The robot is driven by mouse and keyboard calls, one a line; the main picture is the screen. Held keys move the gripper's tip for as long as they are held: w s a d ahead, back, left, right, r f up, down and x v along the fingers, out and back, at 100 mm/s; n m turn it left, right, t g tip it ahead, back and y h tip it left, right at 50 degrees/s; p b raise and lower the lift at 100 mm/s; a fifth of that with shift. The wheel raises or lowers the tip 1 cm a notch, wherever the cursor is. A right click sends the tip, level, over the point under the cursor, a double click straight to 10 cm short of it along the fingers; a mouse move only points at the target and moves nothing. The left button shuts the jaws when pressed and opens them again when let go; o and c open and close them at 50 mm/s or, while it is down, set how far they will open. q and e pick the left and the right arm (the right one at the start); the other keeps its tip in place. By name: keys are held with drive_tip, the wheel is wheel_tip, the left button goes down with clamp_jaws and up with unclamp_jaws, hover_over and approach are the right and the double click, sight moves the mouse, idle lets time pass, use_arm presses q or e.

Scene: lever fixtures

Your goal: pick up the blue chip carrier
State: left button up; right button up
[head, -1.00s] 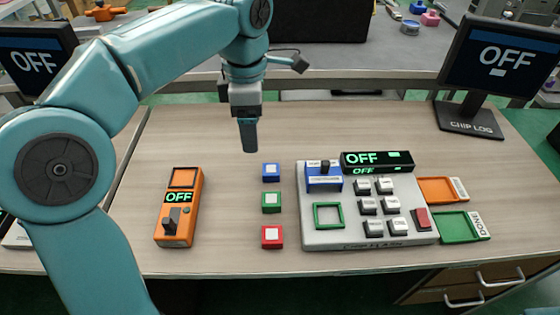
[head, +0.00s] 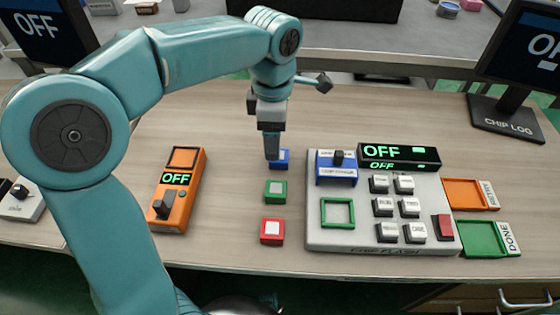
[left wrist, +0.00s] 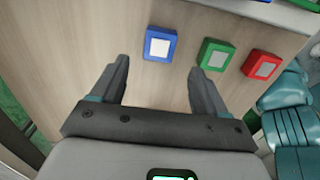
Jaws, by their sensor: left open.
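The blue chip carrier (head: 281,160) is a small blue block with a pale square on top. It lies on the table at the back of a short column of carriers. In the left wrist view the blue carrier (left wrist: 159,44) lies beyond the fingertips, between their lines. My left gripper (head: 271,152) is open and empty. In the head view it overlaps the carrier's left part; in the left wrist view its fingertips (left wrist: 160,64) stand apart from the carrier. My right gripper is not in view.
The green carrier (head: 275,191) and red carrier (head: 272,231) lie in front of the blue one. An orange device (head: 177,190) stands left; a grey keypad fixture (head: 400,240) stands right. Orange (head: 464,193) and green (head: 482,238) trays lie farther right.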

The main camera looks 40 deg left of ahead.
use_arm(q)
drive_tip(key=f, duration=0.2)
drive_tip(key=f+b, duration=0.1)
drive_tip(key=f, duration=0.1)
drive_tip(key=f+b, duration=0.1)
drive_tip(key=f, duration=0.1)
drive_tip(key=shift+w+d, duration=0.35)
drive_tip(key=shift+s+r, duration=0.1)
drive_tip(key=c, duration=1.1)
